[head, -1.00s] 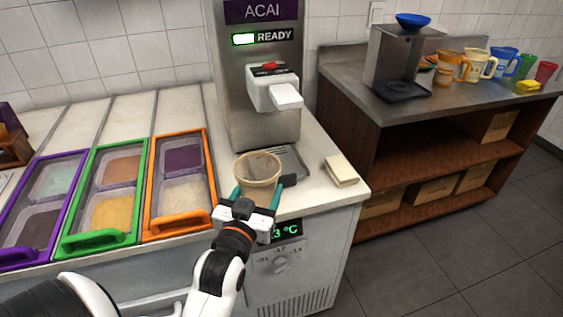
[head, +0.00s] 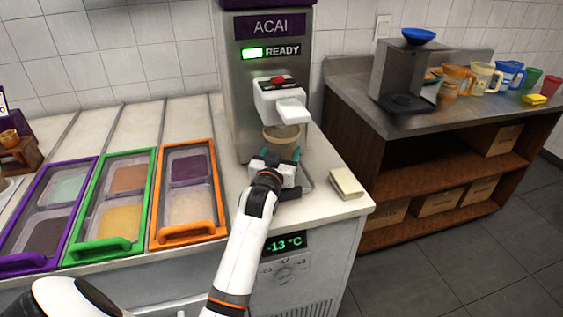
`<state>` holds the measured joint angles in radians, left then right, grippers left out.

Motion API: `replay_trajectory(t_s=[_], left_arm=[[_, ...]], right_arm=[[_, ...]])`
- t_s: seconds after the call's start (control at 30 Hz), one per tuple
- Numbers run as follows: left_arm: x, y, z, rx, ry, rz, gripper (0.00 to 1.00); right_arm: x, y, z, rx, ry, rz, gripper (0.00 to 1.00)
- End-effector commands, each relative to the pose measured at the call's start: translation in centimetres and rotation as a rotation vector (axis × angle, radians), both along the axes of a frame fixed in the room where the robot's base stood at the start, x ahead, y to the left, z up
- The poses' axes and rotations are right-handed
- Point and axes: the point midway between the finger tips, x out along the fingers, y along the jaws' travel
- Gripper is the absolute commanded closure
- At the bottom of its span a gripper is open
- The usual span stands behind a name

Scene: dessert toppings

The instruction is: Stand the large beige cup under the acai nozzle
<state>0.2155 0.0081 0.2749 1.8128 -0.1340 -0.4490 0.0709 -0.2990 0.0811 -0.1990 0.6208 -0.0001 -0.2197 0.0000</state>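The large beige cup (head: 281,138) is upright under the acai nozzle (head: 291,109) of the steel ACAI machine (head: 243,93). The nozzle's white lever hides part of the cup's rim. My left gripper (head: 279,155) reaches in from the front, with its teal fingers on either side of the cup. The gripper body hides the cup's lower part, so I cannot tell whether the cup touches the drip tray (head: 305,184). My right gripper is not in view.
Purple, green and orange topping trays (head: 188,238) lie on the counter to the left. A beige block (head: 346,183) lies right of the machine. A side table (head: 440,115) at the right holds a steel dispenser (head: 400,75) and several coloured cups and jugs.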

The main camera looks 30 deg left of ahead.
Motion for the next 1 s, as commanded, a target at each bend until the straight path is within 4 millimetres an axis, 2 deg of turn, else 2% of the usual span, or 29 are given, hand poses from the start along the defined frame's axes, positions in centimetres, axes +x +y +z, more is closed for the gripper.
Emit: replay_trajectory(t_s=[0.03, 0.2, 0.57, 0.6, 0.73, 1.0], left_arm=[[0.0, 0.0, -1.1, -0.003, 0.008, 0.000, 0.56], [-0.1, 0.0, -2.9, -0.001, 0.004, 0.000, 0.56], [-0.1, -0.1, -3.3, -0.001, 0.003, 0.000, 0.56], [-0.1, -0.1, -3.4, -0.001, 0.003, 0.000, 0.33], [-0.1, -0.1, -3.3, -0.001, 0.003, 0.000, 0.13], [-0.1, -0.1, -3.2, -0.001, 0.003, 0.000, 0.13]], right_arm=[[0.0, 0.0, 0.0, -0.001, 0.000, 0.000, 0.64], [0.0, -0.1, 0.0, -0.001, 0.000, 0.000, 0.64], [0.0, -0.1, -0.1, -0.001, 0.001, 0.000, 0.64], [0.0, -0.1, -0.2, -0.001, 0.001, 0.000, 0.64], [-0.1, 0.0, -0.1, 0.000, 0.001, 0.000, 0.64], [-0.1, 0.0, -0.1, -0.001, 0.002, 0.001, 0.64]])
